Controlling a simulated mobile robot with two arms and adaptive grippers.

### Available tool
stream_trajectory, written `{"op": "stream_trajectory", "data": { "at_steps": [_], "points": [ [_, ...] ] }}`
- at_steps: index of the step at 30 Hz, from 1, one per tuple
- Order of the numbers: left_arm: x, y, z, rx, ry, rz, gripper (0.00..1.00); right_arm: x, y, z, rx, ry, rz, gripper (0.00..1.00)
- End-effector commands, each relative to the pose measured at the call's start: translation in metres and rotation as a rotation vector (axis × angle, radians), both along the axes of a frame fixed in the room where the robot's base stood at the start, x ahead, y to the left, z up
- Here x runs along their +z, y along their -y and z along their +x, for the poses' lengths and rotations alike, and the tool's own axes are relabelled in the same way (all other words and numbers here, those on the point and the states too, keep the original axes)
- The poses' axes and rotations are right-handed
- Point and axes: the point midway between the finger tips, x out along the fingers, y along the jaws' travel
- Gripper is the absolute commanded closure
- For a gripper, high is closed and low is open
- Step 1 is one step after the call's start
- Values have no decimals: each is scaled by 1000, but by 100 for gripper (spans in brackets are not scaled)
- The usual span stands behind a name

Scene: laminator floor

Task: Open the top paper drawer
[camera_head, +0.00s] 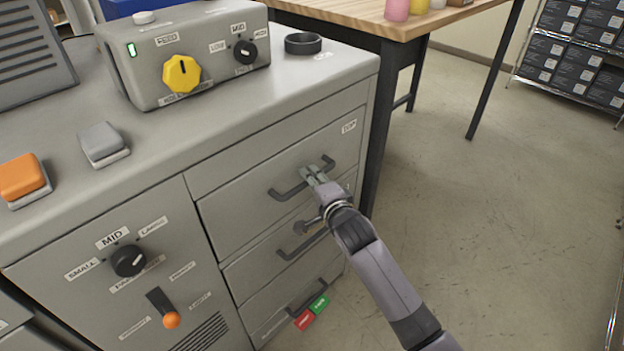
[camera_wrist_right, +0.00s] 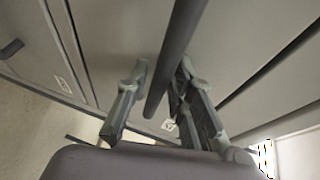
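The top paper drawer (camera_head: 240,205) is in the right part of the grey cabinet, with a small label at its upper right corner. It looks flush with the cabinet front. Its dark bar handle (camera_head: 288,192) slants across the face. My right gripper (camera_head: 314,174) is at this handle, near its middle. In the right wrist view, the handle bar (camera_wrist_right: 178,48) runs between the two fingers of my right gripper (camera_wrist_right: 162,70). The fingers stand apart, with a visible gap beside the bar. My left gripper is not in view.
Lower drawers with bar handles (camera_head: 300,245) sit below. A knob panel (camera_head: 128,260) with an orange-tipped lever is left of the drawers. A control box (camera_head: 185,55) stands on the cabinet top. A wooden table (camera_head: 365,18) is behind; the floor (camera_head: 520,200) at right is clear.

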Motion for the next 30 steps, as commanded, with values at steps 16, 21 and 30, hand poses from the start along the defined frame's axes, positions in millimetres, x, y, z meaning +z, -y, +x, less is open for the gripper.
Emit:
{"op": "stream_trajectory", "data": {
  "at_steps": [16, 21, 30],
  "points": [
    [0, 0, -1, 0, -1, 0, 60, 0, 0, 0, 0, -1, 0, 100],
    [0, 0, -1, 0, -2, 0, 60, -1, 0, 0, 0, -1, 0, 100],
    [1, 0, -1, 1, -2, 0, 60, -1, 1, -1, 0, -2, 0, 100]
  ]
}}
